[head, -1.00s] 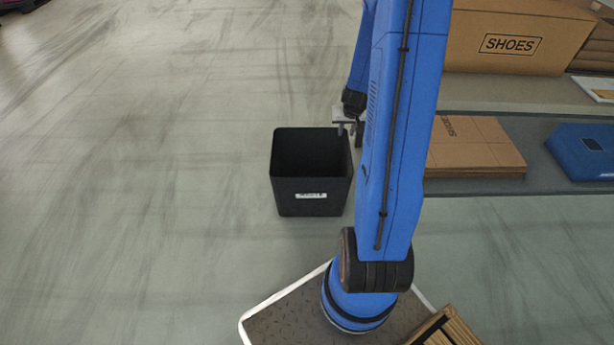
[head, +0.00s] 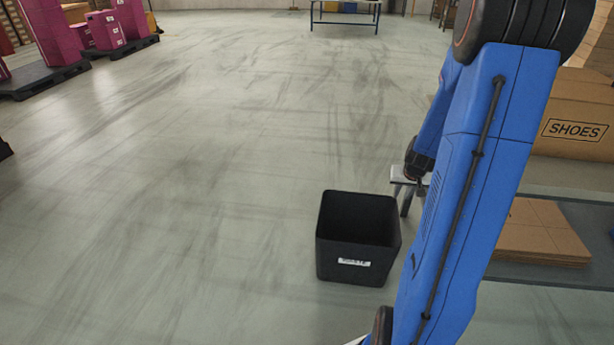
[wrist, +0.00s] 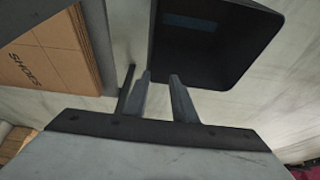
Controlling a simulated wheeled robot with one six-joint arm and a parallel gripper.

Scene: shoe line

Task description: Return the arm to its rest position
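My blue arm (head: 480,170) stands up the right side of the head view. My gripper (head: 404,205) hangs near the right rim of the black bin. In the wrist view my gripper (wrist: 160,85) shows two fingers with a gap between them and nothing held. The bin (head: 356,262) stands upright on the floor with a white label on its front. It also shows in the wrist view (wrist: 232,75), just beyond the fingertips. The part of the bin's interior that shows in the wrist view is dark, with a dull blue patch.
A brown carton marked SHOES (head: 570,130) and flat cardboard (head: 540,235) lie at the right; cardboard also shows in the wrist view (wrist: 50,55). Magenta boxes (head: 60,35) stand on dark pallets at the far left. A table (head: 345,22) stands at the back. Open floor lies left of the bin.

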